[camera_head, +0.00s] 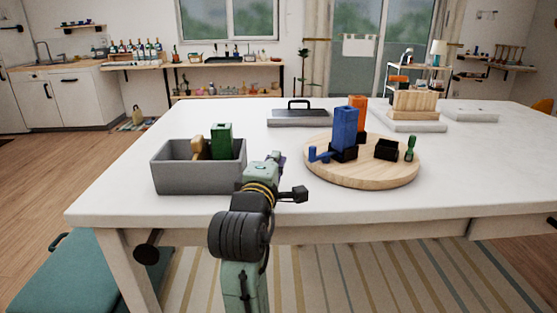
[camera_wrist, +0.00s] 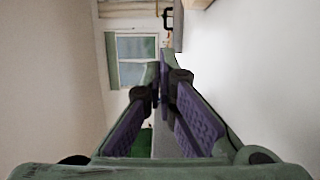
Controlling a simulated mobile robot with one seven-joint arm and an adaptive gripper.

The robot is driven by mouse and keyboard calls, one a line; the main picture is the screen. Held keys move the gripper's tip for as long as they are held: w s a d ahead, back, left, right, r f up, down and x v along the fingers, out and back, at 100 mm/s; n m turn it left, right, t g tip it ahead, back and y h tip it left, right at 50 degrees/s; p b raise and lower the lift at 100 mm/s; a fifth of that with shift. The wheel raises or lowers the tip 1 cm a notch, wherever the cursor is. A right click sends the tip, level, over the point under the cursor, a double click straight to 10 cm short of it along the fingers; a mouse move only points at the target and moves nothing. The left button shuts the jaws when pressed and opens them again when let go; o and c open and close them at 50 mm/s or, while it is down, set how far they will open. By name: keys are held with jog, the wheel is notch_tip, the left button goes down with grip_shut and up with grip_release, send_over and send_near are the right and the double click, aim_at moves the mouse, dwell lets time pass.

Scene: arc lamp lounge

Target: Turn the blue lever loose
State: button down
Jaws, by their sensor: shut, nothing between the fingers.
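A blue lever (camera_head: 318,155) juts left from the foot of an upright blue block (camera_head: 345,125), which sits in a black holder (camera_head: 344,154) on a round wooden board (camera_head: 362,178). My gripper (camera_head: 281,160) is over the table to the left of the lever, apart from it, with a gap of bare tabletop in the picture. Its purple-padded fingers (camera_wrist: 161,75) are shut and empty in the wrist view. The lever does not show in the wrist view.
An orange block (camera_head: 358,104), an empty black holder (camera_head: 386,149) and a green lever (camera_head: 410,145) share the board. A grey bin (camera_head: 196,179) with a green block (camera_head: 221,140) stands left of my gripper.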

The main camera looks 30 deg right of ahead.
jog(key=p+x, duration=0.1)
jog(key=x, duration=0.6)
jog(key=shift+w+d, duration=0.2)
jog(key=shift+d, duration=0.05)
jog(key=s, duration=0.1)
jog(key=s+d+p, duration=0.1)
jog(key=shift+s, duration=0.4)
jog(key=shift+s+d, duration=0.2)
jog(key=shift+s, duration=0.35)
jog(key=shift+s+d, duration=0.1)
jog(key=shift+s, duration=0.1)
jog(key=shift+n+t+y, duration=0.3)
jog(key=shift+n+y, duration=0.1)
